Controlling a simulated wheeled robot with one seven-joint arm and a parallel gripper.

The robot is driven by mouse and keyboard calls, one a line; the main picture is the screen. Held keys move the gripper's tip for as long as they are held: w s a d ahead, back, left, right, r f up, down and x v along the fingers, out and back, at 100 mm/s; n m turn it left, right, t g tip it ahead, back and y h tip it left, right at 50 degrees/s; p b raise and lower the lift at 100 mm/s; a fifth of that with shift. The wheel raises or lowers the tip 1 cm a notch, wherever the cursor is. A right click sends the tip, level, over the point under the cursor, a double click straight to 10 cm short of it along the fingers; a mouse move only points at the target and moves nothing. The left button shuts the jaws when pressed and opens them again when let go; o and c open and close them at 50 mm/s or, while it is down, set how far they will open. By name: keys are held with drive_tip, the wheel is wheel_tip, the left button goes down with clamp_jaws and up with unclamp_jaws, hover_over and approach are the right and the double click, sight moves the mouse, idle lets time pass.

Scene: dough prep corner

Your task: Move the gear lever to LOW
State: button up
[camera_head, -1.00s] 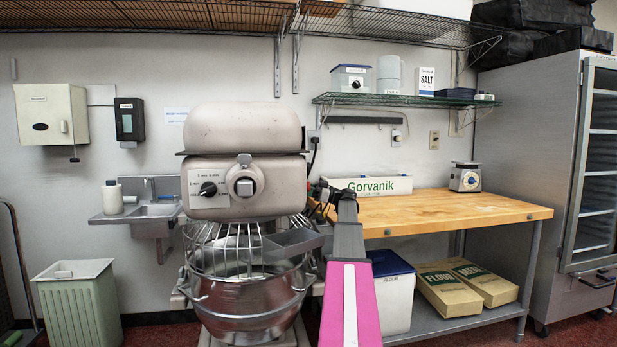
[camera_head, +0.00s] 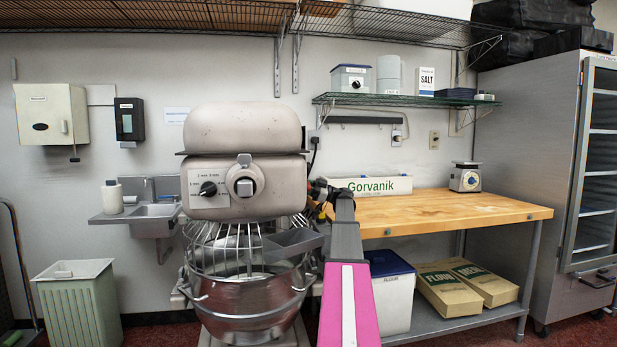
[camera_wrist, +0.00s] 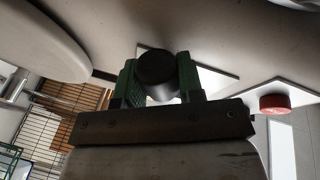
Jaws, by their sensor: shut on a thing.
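The stand mixer (camera_head: 243,135) stands left of centre in the head view, with a steel bowl (camera_head: 243,310) and wire guard below its head. My gripper (camera_head: 318,190) is at the right side of the mixer head, partly hidden behind my own arm. In the wrist view, the green fingers of my gripper (camera_wrist: 158,90) are shut on a round black knob (camera_wrist: 155,68), which I take to be the gear lever's end. White plates lie behind the knob on the mixer's side.
A red button (camera_wrist: 274,103) is right of the knob in the wrist view. The mixer's front has a black dial (camera_head: 208,189). A grey chute (camera_head: 293,243) juts from the guard. A wooden table (camera_head: 450,212) with a scale (camera_head: 465,178) stands at right, its middle clear.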

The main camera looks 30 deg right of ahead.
drive_tip(key=shift+w+d+r, duration=0.1)
drive_tip(key=shift+w+d+r+n+g+y, duration=0.1)
drive_tip(key=shift+w+r+n+g+y, duration=0.25)
drive_tip(key=shift+n, duration=0.5)
drive_tip(key=shift+w+d+r+n+g+y, duration=0.15)
drive_tip(key=shift+w+n+g, duration=0.25)
drive_tip(key=shift+n, duration=0.45)
drive_tip(key=shift+w, duration=0.1)
drive_tip(key=o, duration=1)
drive_tip(key=v, duration=1)
drive_tip(key=shift+d, duration=0.3)
drive_tip(key=shift+f, duration=0.15)
